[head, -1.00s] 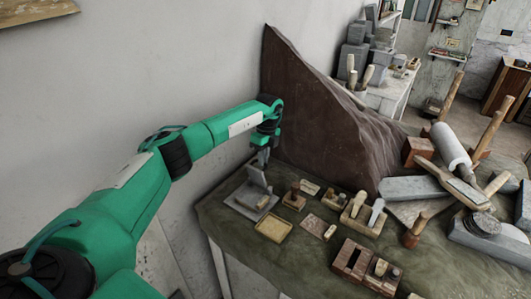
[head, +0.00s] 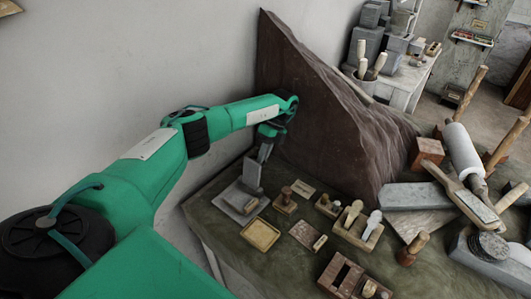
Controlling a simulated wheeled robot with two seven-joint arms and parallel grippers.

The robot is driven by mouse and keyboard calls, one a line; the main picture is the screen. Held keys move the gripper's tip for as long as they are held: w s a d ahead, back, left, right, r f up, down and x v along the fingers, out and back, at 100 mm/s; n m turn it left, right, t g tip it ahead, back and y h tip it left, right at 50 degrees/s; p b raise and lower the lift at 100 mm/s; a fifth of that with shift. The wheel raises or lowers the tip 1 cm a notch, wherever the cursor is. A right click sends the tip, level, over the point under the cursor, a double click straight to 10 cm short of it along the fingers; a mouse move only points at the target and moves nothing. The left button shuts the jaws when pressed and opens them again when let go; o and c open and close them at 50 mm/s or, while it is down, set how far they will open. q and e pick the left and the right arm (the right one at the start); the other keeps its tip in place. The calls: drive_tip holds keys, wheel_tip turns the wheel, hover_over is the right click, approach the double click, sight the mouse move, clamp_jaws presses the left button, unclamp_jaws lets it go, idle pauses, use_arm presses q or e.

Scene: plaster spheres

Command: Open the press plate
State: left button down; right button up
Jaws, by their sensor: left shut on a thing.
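The press is a small grey stone-like device near the table's left end. Its flat base (head: 231,199) lies on the cloth. Its grey press plate (head: 252,173) stands raised, close to upright, above the base. My left gripper (head: 264,153) comes down from the green arm and is shut on the top part of the plate. The fingertips are small and dark, and the exact contact is hard to make out. My right gripper is not in view.
A shallow yellowish tray (head: 260,234) lies just in front of the press. Small stamps and wooden blocks (head: 303,189) sit to its right. A large brown slab (head: 310,110) rises behind. Mallets and stone blocks (head: 410,196) crowd the table's right.

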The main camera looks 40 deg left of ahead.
use_arm(q)
drive_tip(key=shift+s+f, duration=0.2)
drive_tip(key=shift+f, duration=0.25)
drive_tip(key=c, duration=1.5)
unclamp_jaws()
drive_tip(key=shift+w+a, duration=0.1)
drive_tip(key=shift+w, duration=0.05)
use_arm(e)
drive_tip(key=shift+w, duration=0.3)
use_arm(q)
drive_tip(key=shift+r, duration=0.1)
wheel_tip(320, 180, up, 20)
drive_tip(key=shift+f, duration=0.1)
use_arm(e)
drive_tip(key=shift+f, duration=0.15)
